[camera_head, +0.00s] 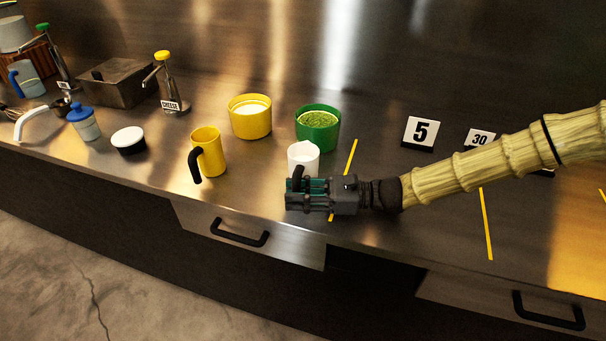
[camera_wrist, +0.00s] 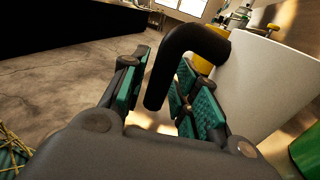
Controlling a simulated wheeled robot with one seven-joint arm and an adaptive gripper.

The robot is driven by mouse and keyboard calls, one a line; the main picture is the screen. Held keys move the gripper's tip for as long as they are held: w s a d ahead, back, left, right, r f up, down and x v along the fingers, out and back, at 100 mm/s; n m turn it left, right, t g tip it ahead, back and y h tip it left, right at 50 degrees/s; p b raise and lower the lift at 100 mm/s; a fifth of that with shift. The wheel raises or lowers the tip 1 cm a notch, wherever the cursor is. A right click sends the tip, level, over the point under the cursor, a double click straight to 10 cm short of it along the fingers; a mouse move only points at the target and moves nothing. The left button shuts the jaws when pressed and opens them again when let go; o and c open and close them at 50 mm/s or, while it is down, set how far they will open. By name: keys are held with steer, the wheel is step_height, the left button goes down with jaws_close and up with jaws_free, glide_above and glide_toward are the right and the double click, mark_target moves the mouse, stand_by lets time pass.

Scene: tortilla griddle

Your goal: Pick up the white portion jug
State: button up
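The white portion jug (camera_head: 303,155) stands upright on the steel counter, in front of the green tub. Its black handle (camera_head: 298,175) points toward the counter's front edge. In the wrist view the jug's white wall (camera_wrist: 265,88) fills the right side, and the black handle (camera_wrist: 190,42) curves down between my finger pads. My gripper (camera_head: 297,190) is at the handle, in front of the jug; it also shows in the wrist view (camera_wrist: 160,95). Its green-padded fingers are open on either side of the handle, with a visible gap on the left. The jug's lower front is partly hidden by my gripper.
The green tub (camera_head: 318,137) stands close behind the jug, and a yellow tub (camera_head: 250,128) is behind left. A yellow jug (camera_head: 209,150) with a black handle stands left. Number sign 5 (camera_head: 420,132) is right. The counter between the yellow jug and my gripper is clear.

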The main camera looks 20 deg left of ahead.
jaws_close()
steer(key=shift+r, duration=0.15)
